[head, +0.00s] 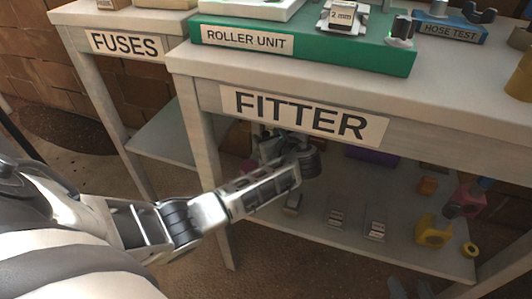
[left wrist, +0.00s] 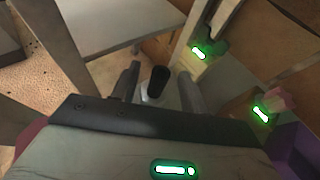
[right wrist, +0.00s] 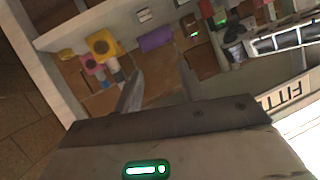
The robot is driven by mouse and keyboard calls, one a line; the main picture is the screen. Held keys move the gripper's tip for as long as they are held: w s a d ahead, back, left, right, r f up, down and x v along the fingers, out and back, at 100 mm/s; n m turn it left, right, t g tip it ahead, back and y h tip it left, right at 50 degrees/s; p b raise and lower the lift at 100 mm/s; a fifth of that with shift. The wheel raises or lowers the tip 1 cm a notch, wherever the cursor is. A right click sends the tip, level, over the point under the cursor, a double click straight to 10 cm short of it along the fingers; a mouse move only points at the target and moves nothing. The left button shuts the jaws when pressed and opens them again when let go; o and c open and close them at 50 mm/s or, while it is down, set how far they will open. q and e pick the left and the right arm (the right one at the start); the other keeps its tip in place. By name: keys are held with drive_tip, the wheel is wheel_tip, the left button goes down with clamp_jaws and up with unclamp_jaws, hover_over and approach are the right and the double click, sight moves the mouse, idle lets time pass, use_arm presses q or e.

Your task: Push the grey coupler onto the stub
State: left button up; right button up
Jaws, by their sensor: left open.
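My left gripper (head: 284,148) reaches under the FITTER table, partly hidden behind its own arm. In the left wrist view its fingers (left wrist: 160,85) stand open on either side of a short black cylinder (left wrist: 158,78) with a pale lower part. I cannot tell whether they touch it, or whether it is the coupler or the stub. A short grey cylinder (head: 402,29) stands on the green ROLLER UNIT board (head: 340,52); its role is unclear too. My right gripper (right wrist: 158,85) shows in the right wrist view, its fingers apart and nothing seen between them.
The FITTER table's top edge (head: 440,113) overhangs a lower shelf (head: 330,235). The shelf holds small labelled blocks (head: 375,230), a yellow part (head: 433,231) and a purple block (head: 372,156). A HOSE TEST board (head: 450,29) is at the upper right. The FUSES table (head: 75,18) stands to the left.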

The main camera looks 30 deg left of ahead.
use_arm(q)
clamp_jaws()
idle(0.3)
